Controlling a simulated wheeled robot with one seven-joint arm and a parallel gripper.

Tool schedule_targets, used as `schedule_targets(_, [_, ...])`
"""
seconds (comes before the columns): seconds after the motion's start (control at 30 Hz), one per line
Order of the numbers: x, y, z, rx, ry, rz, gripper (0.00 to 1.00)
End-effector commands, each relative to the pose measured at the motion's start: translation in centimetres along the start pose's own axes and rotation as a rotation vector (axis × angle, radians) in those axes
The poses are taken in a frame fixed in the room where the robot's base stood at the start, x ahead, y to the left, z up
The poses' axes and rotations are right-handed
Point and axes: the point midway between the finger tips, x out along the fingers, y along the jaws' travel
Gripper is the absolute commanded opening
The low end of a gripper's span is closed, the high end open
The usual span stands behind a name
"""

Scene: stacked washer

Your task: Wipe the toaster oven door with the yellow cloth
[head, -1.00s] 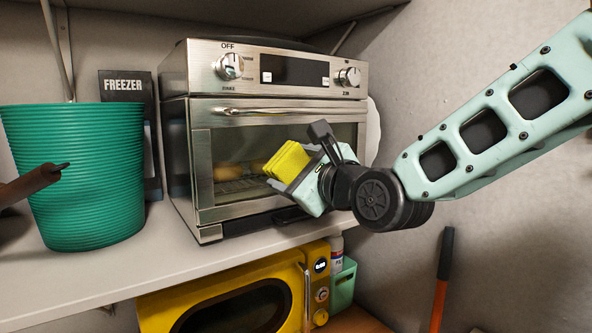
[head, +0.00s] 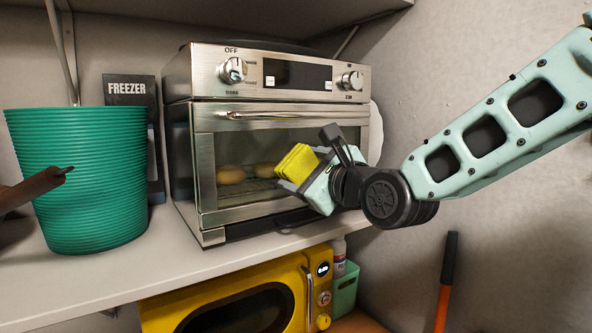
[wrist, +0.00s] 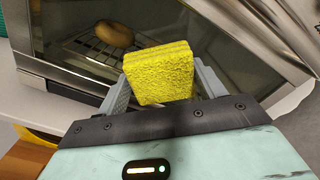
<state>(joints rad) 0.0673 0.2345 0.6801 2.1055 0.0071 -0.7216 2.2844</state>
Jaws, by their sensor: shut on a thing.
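The toaster oven (head: 275,125) stands on the shelf, its glass door (head: 268,145) closed below a metal handle (head: 285,115). Buns show on the rack behind the glass. My gripper (head: 302,172) is in front of the right half of the door, shut on the yellow cloth (head: 295,163), which looks like a folded, sponge-like block. In the wrist view, the cloth (wrist: 158,73) sits between both fingers and sticks out toward the door glass (wrist: 105,40). I cannot tell whether it touches the glass. My gripper hides the lower right of the door.
A green ribbed bin (head: 78,175) and a dark FREEZER box (head: 131,90) stand left of the oven on the shelf (head: 130,268). Below are a yellow microwave (head: 240,300) and a green container (head: 344,289). An orange-handled tool (head: 441,300) leans at the right wall.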

Motion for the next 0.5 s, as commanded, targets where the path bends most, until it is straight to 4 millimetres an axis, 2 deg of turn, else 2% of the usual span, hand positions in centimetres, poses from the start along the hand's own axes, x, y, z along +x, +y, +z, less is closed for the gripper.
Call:
schedule_targets(0.2, [-0.07, -1.25, -0.99, 0.001, 0.001, -0.001, 0.50])
schedule_targets(0.5, [0.25, -0.99, -0.96, 0.001, -0.001, 0.001, 0.50])
